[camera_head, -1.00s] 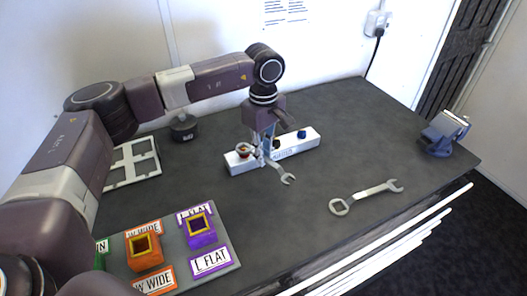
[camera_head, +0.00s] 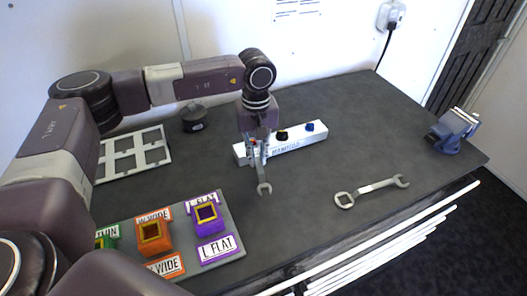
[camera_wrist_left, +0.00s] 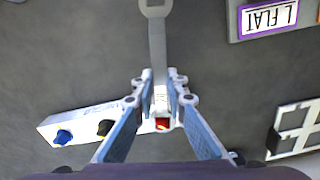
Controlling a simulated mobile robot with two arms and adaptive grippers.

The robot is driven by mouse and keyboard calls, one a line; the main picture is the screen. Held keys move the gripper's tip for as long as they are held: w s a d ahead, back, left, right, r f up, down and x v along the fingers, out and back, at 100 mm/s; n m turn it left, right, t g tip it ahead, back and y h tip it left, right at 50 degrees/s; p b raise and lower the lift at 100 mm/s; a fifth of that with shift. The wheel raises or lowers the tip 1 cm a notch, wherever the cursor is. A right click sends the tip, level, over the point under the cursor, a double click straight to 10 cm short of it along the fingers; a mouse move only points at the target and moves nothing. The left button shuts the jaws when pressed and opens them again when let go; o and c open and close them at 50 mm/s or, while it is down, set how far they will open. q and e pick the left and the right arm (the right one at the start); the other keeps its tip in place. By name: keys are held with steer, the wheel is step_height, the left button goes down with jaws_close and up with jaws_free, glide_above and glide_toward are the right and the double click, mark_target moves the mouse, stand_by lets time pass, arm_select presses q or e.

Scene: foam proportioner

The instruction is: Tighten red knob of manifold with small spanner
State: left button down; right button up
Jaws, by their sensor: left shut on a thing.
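My left gripper (camera_head: 256,150) is shut on the small spanner (camera_head: 261,172), over the left end of the white manifold (camera_head: 300,143). One open jaw of the spanner points towards the table's front; the wrist view shows its shaft (camera_wrist_left: 157,50) between the fingers (camera_wrist_left: 158,98). In the wrist view the red knob (camera_wrist_left: 162,125) is between the fingers at the spanner's near end. I cannot tell whether the spanner is seated on it. The gripper mostly hides this knob in the head view. My right gripper is not in view.
A dark knob (camera_head: 282,135) and a blue knob (camera_head: 310,127) stand on the manifold. A larger spanner (camera_head: 372,190) lies front right. A blue vise (camera_head: 453,131) is at the right edge. A grey board (camera_head: 225,225) with coloured sockets is front left; a white frame (camera_head: 133,154) lies behind it.

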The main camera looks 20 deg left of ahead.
arm_select(q)
steer(key=shift+s+a+f+m+b, duration=0.1)
steer(key=shift+a+m+b, duration=0.25)
steer(key=shift+m, duration=0.05)
steer(key=a+m, duration=0.1)
steer(key=s+a+m+b, duration=0.1)
steer(key=m, duration=0.1)
steer(key=shift+a+m+b, duration=0.15)
steer(key=shift+m+b, duration=0.15)
steer(key=shift+s+a+m+b, duration=0.15)
steer(key=shift+a+m+b, duration=0.35)
steer(key=shift+a+m, duration=0.45)
steer(key=shift+a+m+b, duration=0.4)
steer(key=shift+a+m, duration=0.1)
steer(key=shift+m, duration=0.65)
steer(key=shift+a, duration=0.1)
steer(key=shift+d+n, duration=0.7)
steer(key=shift+d, duration=0.05)
step_height(320, 180, up, 6)
steer(key=p, duration=0.3)
